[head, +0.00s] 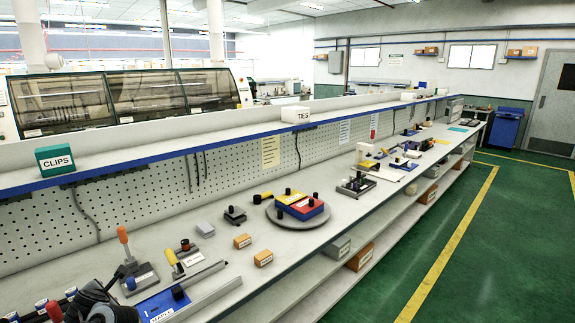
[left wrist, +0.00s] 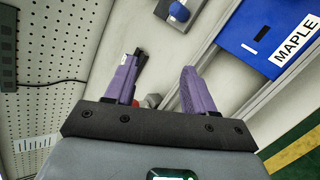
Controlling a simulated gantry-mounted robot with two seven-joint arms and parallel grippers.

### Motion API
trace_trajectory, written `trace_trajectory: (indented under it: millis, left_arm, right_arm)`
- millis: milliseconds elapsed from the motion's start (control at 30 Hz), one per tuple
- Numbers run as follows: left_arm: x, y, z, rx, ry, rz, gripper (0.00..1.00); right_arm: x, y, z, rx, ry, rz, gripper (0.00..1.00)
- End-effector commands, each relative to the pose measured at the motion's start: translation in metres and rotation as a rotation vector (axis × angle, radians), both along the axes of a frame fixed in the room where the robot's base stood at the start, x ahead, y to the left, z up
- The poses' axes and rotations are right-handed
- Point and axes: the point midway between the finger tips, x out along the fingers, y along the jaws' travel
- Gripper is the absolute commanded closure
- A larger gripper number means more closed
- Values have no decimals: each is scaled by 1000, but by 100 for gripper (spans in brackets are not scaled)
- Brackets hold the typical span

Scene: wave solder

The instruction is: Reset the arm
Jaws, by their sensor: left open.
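My left gripper (left wrist: 160,72) shows in the left wrist view with its two purple fingers spread apart. Nothing is gripped between the fingertips; the pale bench top shows beyond them. A small red and grey object (left wrist: 147,101) is partly hidden behind the fingers near the palm. In the head view, a dark part of my left arm (head: 98,304) shows at the bottom left corner, low over the near end of the bench; its fingers cannot be made out there. My right gripper is in neither view.
A blue plate labelled MAPLE (left wrist: 268,38) lies beside a metal rail. A clamp with an orange handle (head: 124,245) stands nearby. Pegboard (head: 40,225) backs the bench.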

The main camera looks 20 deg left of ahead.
Motion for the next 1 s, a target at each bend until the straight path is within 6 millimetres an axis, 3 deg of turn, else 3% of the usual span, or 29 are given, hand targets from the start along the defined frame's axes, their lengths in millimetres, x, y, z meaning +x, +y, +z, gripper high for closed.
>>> trace_trajectory:
  millis: [167,367,500,600,800,1000]
  left_arm:
    - [-11,-63,-14,347,336,-451,46]
    - [-40,-178,-60,680,703,-1035,46]
    - [-86,-266,-100,870,902,-1461,46]
    - [-127,-319,-121,978,992,-1734,46]
    - [-204,-393,-144,1131,1061,-2160,46]
    - [-277,-446,-148,1249,1042,-2512,46]
  right_arm:
    - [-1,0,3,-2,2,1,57]
    - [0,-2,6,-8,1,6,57]
    - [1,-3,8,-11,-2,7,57]
    - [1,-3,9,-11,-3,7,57]
    - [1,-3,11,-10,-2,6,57]
    - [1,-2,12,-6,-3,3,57]
